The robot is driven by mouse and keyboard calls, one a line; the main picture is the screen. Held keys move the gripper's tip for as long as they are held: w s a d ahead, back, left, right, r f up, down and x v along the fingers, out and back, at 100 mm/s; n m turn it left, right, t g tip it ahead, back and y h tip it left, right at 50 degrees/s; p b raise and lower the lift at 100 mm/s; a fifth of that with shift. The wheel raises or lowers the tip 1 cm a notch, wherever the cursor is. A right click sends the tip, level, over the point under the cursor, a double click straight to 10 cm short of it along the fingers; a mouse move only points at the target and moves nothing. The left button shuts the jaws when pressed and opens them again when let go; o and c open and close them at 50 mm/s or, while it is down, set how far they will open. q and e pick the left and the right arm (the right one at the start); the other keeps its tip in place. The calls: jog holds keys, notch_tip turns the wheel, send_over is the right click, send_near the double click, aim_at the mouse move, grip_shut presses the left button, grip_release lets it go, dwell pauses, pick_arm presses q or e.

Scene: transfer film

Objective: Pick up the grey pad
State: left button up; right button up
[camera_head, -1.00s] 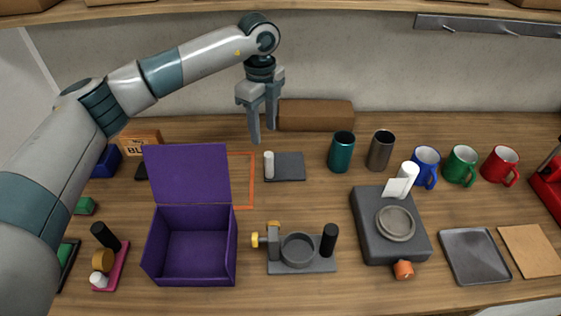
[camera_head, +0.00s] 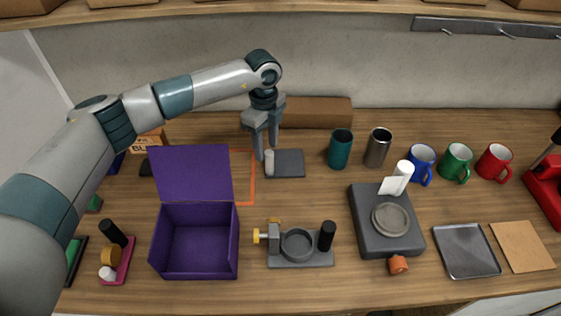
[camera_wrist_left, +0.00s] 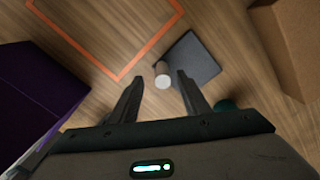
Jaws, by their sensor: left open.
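The grey pad (camera_head: 290,163) is a flat dark grey square on the wooden table, right of the orange outline. A small white cylinder (camera_head: 269,161) stands at its left edge. My left gripper (camera_head: 264,153) is open, its fingers pointing down just above the cylinder, at the pad's left side. In the left wrist view the pad (camera_wrist_left: 197,62) lies beyond the fingertips, and the white cylinder (camera_wrist_left: 162,75) shows between the open fingers (camera_wrist_left: 160,80), which do not visibly touch it. My right gripper is not in view.
A brown box (camera_head: 318,112) lies behind the pad. A teal cup (camera_head: 340,150) stands to its right. An open purple box (camera_head: 196,240) stands front left, and a grey fixture (camera_head: 300,248) stands in front. Bare table lies between pad and fixture.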

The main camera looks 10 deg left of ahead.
aim_at(270, 153)
pick_arm(q)
jog(key=shift+d+f+p, duration=0.35)
jog(key=shift+f+p, duration=0.2)
jog(key=shift+p, duration=0.2)
notch_tip(270, 153, down, 2)
jog(key=shift+d+f+p, duration=0.1)
jog(key=shift+d+p, duration=0.05)
jog(key=shift+p, duration=0.5)
jog(key=shift+f, duration=0.6)
grip_shut()
